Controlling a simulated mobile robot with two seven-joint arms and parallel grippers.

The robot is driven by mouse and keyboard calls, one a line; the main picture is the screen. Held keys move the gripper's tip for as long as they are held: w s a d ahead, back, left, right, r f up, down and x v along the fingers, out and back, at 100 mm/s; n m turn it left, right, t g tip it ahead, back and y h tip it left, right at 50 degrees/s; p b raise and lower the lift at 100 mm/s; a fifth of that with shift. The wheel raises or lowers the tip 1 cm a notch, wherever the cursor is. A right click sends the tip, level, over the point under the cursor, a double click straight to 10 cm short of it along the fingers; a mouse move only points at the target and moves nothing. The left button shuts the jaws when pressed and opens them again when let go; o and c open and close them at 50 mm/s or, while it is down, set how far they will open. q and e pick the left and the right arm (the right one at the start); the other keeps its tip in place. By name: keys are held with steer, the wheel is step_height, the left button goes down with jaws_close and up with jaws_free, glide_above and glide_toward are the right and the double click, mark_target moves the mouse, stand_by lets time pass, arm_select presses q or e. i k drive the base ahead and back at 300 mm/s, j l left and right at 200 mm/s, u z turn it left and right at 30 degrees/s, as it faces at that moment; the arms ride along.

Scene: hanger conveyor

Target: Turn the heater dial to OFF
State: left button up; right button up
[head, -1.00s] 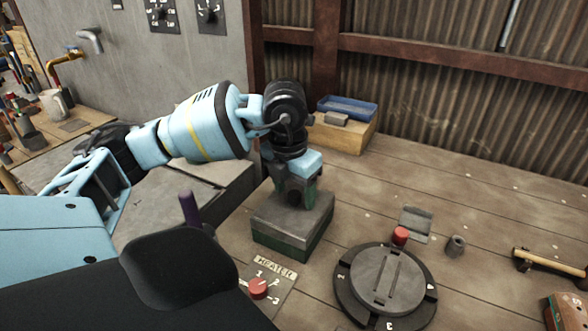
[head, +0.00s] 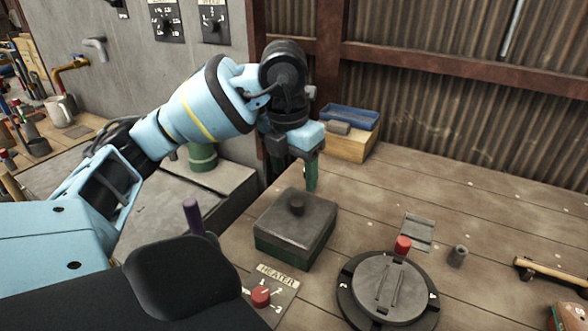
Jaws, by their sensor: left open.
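The heater dial (head: 261,296) is a red knob on a small plate with a HEATER label (head: 278,275), low in the head view. Numbers show above and to the right of the knob; its left side is partly hidden by a dark shape in front, and I cannot tell which mark it points at. My left gripper (head: 309,176) is open and empty, pointing down behind a dark green box. It is well above and behind the dial, not touching it. My right gripper is not in view.
The dark green box (head: 290,250) with a grey knobbed lid (head: 297,204) stands just behind the dial. A round numbered turntable (head: 390,288) sits to the right. A purple handle (head: 193,217) stands up at the left.

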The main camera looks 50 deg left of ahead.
mark_target(260, 298)
steer(key=k+l, duration=0.75)
steer(key=l, duration=0.25)
